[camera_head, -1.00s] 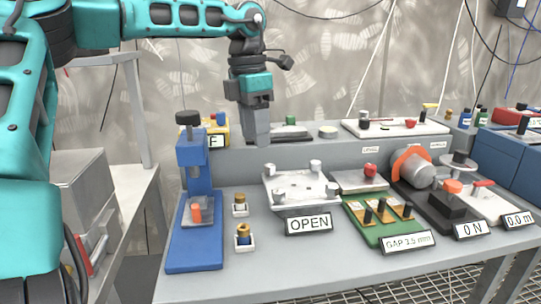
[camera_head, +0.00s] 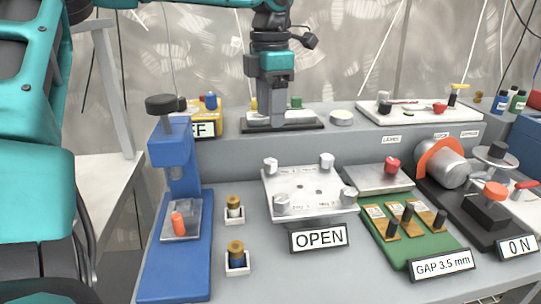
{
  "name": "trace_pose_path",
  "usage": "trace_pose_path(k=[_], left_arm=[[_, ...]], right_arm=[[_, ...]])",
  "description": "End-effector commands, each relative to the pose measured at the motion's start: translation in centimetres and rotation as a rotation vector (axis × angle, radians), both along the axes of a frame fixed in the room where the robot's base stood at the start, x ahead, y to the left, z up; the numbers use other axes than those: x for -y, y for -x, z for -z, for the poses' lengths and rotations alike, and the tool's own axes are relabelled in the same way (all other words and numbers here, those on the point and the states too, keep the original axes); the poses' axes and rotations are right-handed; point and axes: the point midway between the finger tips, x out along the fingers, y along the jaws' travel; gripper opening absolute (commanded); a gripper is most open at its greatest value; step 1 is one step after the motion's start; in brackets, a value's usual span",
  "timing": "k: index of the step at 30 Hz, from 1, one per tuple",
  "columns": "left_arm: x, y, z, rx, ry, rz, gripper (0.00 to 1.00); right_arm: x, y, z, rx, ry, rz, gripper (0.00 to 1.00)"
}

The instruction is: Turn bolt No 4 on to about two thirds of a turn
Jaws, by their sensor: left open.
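A pale metal plate (camera_head: 311,188) with a bolt head near each corner sits on the grey bench: back left (camera_head: 271,166), back right (camera_head: 327,161), front left (camera_head: 281,203) and front right (camera_head: 349,196). The bolt numbers are too small to read, so I cannot tell which is No 4. A sign reading OPEN (camera_head: 319,238) stands at the plate's front. My left gripper (camera_head: 272,124) points down, open and empty, above and behind the plate in the picture, clear of the bolts. Its fingertips overlap the back shelf's dark pad. My right gripper is not in view.
A blue press (camera_head: 174,245) stands left of the plate, with two small brass-topped pieces (camera_head: 234,209) (camera_head: 236,256) between them. A green board (camera_head: 415,240) with the GAP 3.5 mm sign and a motor with an orange ring (camera_head: 441,162) are to the right.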

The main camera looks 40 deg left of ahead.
Motion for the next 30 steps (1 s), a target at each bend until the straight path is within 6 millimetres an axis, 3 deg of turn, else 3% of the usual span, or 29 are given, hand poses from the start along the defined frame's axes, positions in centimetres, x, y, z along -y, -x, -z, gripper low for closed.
trace_pose_path(k=[6,15,29,30], left_arm=[[0.0,0.1,5.1,-0.004,0.001,0.000,0.58],[0.0,0.0,9.9,-0.002,0.000,-0.001,0.58],[-0.1,0.0,10.9,0.000,-0.001,-0.001,0.58],[-0.1,0.0,10.9,0.000,-0.001,-0.001,0.55]], right_arm=[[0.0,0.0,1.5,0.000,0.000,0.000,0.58],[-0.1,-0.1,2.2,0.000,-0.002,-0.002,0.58],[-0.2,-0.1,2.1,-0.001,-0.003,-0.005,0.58],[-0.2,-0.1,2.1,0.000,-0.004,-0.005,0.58]])
